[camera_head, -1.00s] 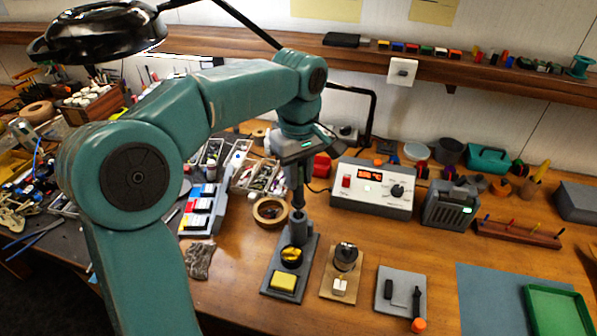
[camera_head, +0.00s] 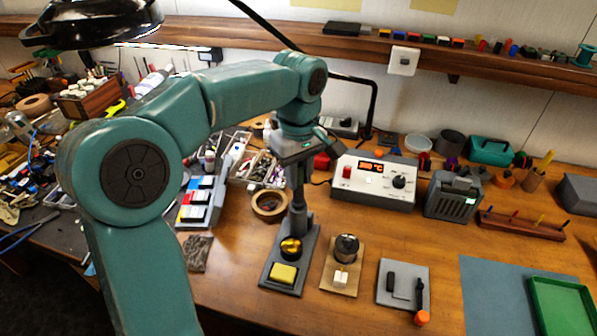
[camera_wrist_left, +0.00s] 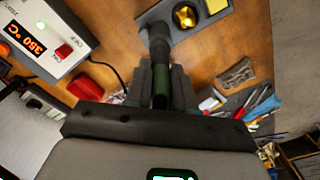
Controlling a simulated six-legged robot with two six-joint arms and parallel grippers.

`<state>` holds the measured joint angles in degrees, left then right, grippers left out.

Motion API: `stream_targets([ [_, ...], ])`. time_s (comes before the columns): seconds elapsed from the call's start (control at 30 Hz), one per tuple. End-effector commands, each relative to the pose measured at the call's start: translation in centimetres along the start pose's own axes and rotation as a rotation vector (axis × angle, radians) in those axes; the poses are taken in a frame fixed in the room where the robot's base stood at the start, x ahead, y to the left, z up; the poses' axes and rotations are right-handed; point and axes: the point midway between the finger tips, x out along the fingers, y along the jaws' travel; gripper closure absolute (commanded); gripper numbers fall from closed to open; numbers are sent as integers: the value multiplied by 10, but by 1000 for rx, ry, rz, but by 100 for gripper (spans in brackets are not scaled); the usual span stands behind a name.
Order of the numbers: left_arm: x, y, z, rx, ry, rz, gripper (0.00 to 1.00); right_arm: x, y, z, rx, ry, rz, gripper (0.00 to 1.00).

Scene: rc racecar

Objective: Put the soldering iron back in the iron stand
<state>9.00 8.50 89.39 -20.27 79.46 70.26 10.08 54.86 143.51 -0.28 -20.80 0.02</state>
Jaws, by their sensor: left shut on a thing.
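The iron stand (camera_head: 280,274) is a grey base on the bench with a yellow sponge, a brass-coloured tip cleaner and an upright dark holder (camera_head: 294,224) at its back end. My left gripper (camera_head: 297,180) points down over the holder and is shut on the soldering iron. The iron's dark green handle (camera_wrist_left: 161,84) shows between the fingers in the left wrist view, lined up with the holder. The iron's tip is hidden, so I cannot tell how deep it sits in the holder. The stand also shows in the left wrist view (camera_wrist_left: 210,8). My right gripper is out of view.
The soldering station (camera_head: 372,186), reading 350 °C, stands right of the gripper.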

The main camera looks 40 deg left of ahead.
Motion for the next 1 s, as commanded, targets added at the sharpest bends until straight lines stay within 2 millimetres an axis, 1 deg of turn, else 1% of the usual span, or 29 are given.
stream_targets([
  [0.13,6,0,0,0,0,0,100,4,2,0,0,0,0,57],
  [0.43,6,0,0,0,0,0,100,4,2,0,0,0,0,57],
  [0.47,6,0,0,0,0,0,66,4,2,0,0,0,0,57],
  [0.5,6,0,0,0,0,0,53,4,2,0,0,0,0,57],
  [0.53,6,0,0,0,0,0,46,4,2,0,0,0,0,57],
  [0.73,6,0,0,0,0,0,46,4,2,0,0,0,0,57],
  [0.77,6,0,0,0,0,0,40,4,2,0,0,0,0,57],
  [0.8,6,0,0,0,0,0,27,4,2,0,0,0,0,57],
  [0.83,6,0,0,0,0,0,25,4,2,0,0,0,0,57],
  [1.0,6,0,0,0,0,0,25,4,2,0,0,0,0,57],
])
